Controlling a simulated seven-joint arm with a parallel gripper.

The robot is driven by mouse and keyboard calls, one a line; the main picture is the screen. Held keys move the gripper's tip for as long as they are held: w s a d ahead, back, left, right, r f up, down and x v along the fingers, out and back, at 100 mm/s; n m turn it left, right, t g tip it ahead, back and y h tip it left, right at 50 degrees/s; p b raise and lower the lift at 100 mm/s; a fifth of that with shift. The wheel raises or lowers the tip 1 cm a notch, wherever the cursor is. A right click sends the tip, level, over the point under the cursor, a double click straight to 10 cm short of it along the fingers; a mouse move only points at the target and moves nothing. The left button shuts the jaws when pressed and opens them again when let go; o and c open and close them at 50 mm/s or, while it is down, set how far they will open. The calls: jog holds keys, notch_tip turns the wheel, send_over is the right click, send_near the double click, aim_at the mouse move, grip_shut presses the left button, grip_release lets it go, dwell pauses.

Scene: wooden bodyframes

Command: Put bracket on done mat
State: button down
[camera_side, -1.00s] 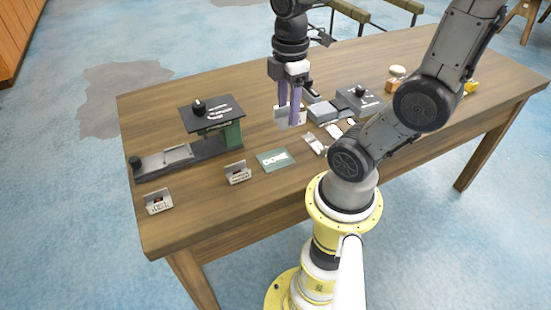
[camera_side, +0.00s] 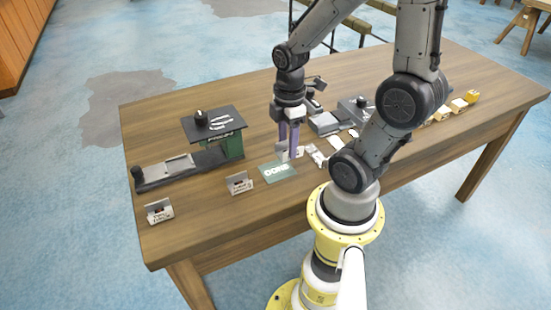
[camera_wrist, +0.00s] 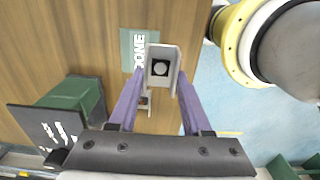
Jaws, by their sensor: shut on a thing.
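A light grey bracket is held between the two purple fingers of my gripper (camera_side: 289,150). In the wrist view the bracket (camera_wrist: 153,57) shows a dark square with a pale disc, and my gripper (camera_wrist: 162,82) is shut on it. The green done mat (camera_side: 277,171) lies on the table just in front of the held bracket in the side view. In the wrist view the mat (camera_wrist: 128,42) is partly hidden behind the bracket. The bracket appears above the table near the mat's back edge; I cannot tell the exact gap.
Two other brackets, one left of the mat (camera_side: 239,183) and one farther left (camera_side: 159,211), stand along the table's front. A green-and-black fixture (camera_side: 215,133) with a long base stands behind them. Grey blocks (camera_side: 323,123) and small parts lie right of the gripper.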

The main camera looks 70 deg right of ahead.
jog(key=w+f, duration=0.1)
jog(key=w+d+f, duration=0.1)
jog(key=f, duration=0.1)
jog(key=w+d+f, duration=0.1)
jog(key=shift+w+f, duration=0.2)
jog(key=shift+f, duration=0.2)
jog(key=shift+w+f, duration=0.2)
jog(key=shift+f, duration=1.6)
jog(key=shift+f, duration=0.2)
jog(key=shift+c, duration=1.7)
grip_release()
jog(key=shift+r, duration=0.1)
